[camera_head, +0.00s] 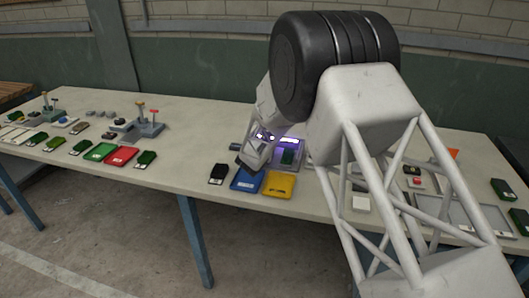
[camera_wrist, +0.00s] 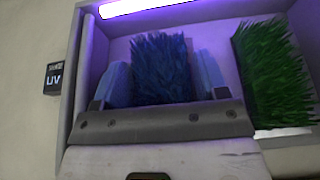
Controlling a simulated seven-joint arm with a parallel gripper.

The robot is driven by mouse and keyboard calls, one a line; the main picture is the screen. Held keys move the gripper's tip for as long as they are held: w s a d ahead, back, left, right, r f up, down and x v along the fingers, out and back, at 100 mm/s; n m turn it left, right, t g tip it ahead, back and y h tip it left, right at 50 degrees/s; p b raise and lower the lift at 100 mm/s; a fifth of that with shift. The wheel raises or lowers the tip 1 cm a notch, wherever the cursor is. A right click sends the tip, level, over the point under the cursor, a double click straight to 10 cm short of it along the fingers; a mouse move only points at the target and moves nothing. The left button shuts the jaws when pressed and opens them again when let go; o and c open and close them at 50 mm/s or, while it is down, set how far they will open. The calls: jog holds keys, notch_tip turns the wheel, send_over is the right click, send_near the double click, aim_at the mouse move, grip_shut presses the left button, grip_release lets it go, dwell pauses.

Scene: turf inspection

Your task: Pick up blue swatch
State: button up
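The blue swatch (camera_wrist: 160,68), a tuft of dark blue turf, shows in the wrist view inside a UV-lit box (camera_wrist: 88,75). My gripper (camera_wrist: 162,72) has a pale blue finger on each side of it, very close to its edges. I cannot tell whether the fingers press on the swatch or stand just clear of it. Its base is hidden behind the gripper's grey bar. In the head view my gripper (camera_head: 252,163) reaches down at the purple-lit box (camera_head: 306,145), and the blue swatch cannot be made out there.
A green swatch (camera_wrist: 272,72) stands close to the right of the fingers, with the box wall at left. In the head view a blue tray (camera_head: 247,180), a yellow tray (camera_head: 279,184) and a black-topped sample (camera_head: 217,174) lie in front of the box.

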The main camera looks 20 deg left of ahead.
jog(key=c, duration=0.6)
jog(key=shift+r, duration=0.2)
jog(key=shift+r, duration=0.55)
notch_tip(320, 180, up, 2)
jog(key=shift+r, duration=0.1)
jog(key=s+d, duration=0.2)
jog(key=s, duration=0.2)
jog(key=s+d+r, duration=0.1)
jog(key=s+d, duration=0.1)
jog(key=s, duration=0.3)
jog(key=s+d, duration=0.3)
jog(key=s, duration=0.2)
jog(key=shift+s+r, duration=0.15)
jog(key=shift+s, duration=0.1)
jog(key=shift+w+d, duration=0.1)
